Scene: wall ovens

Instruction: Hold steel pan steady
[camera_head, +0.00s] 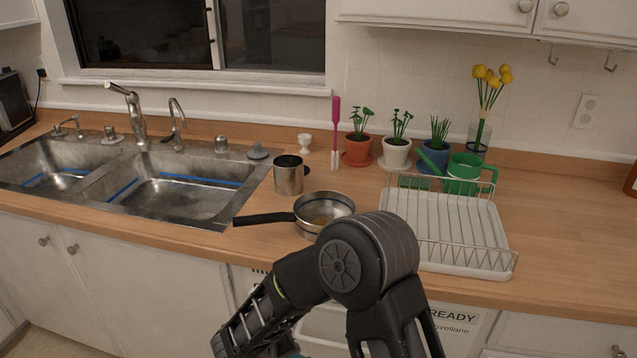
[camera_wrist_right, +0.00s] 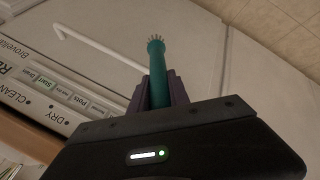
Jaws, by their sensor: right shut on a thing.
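The steel pan (camera_head: 325,208) sits on the wooden counter right of the sink, its black handle (camera_head: 264,219) pointing left. Some brownish content shows in its bottom. My arm passes in front of and below the pan, apart from it as far as I can tell. In the right wrist view my right gripper (camera_wrist_right: 158,92) is shut on a teal brush (camera_wrist_right: 157,68), whose bristled tip sticks out past the purple fingers. The gripper is down in front of the cabinet fronts, away from the pan. My left gripper is not in view.
A steel cup (camera_head: 289,176) stands behind the pan. The double sink (camera_head: 178,196) is to the left. A white dish rack (camera_head: 462,255) is close on the right. Potted plants and a green watering can (camera_head: 463,172) line the back.

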